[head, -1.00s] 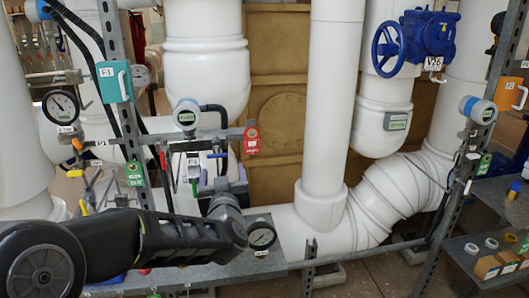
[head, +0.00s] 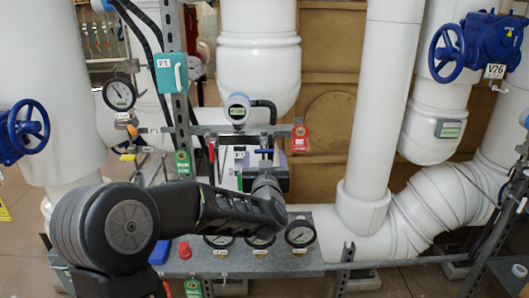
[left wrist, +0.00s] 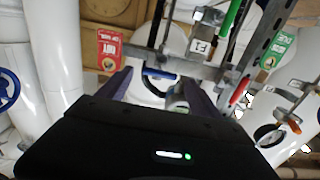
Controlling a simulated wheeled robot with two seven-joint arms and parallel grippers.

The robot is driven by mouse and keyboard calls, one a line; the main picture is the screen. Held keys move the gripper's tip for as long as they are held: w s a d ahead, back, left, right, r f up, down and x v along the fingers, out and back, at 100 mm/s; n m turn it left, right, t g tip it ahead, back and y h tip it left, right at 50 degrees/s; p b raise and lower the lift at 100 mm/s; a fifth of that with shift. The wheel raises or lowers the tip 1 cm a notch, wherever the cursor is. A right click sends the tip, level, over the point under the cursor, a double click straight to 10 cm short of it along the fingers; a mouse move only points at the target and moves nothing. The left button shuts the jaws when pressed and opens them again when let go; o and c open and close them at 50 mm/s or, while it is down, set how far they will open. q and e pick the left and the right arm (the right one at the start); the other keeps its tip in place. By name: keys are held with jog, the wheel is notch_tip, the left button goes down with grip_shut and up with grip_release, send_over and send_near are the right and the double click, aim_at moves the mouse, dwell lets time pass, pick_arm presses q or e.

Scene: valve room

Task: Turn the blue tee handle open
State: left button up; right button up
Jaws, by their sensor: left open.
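The blue tee handle (head: 264,152) shows as a small blue bar just above my left gripper in the head view. In the left wrist view the blue tee handle (left wrist: 162,73) lies crosswise beyond and between the two purple fingers. My left gripper (left wrist: 160,88) is open, with a finger on either side of the handle's line. In the head view my left gripper (head: 264,170) is partly hidden by its own wrist, so contact with the handle cannot be told. My right gripper is not in view.
A red tag (head: 300,138) and a green tag (head: 183,163) hang from the metal frame near the handle. A dial gauge (head: 300,234) stands below right. White pipes (head: 380,110) rise behind. Blue handwheels (head: 447,53) sit farther off on both sides.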

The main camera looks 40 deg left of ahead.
aim_at(264, 149)
pick_arm(q)
jog(key=shift+x, duration=1.45)
jog(key=shift+c, duration=0.5)
jog(key=c, duration=1.3)
